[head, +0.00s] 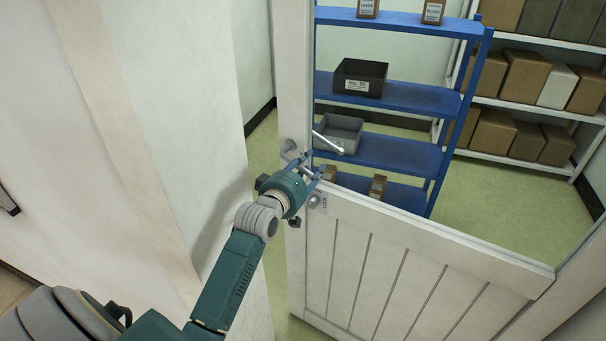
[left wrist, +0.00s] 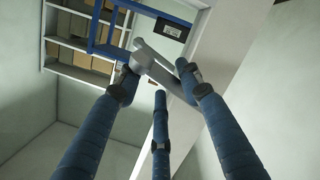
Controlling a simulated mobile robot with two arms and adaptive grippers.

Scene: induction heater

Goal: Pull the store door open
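The store door (head: 420,243) is white, with a boarded lower panel and an open or glazed upper part. Green floor shows past its left edge, so it looks ajar. A pale metal lever handle (head: 328,142) shows by the door's left stile, above a round lock (head: 314,201). My left gripper (head: 305,172) is at the handle. In the left wrist view the handle (left wrist: 158,68) lies at the tips of the blue fingers (left wrist: 160,85), which are spread apart. I cannot tell whether they touch it. My right gripper is not in view.
Behind the door stands a blue shelf rack (head: 410,97) with a black bin (head: 360,78) and a grey bin (head: 338,133). White shelves (head: 560,110) with several boxes stand at the back right. A pale wall (head: 185,90) is left of the door.

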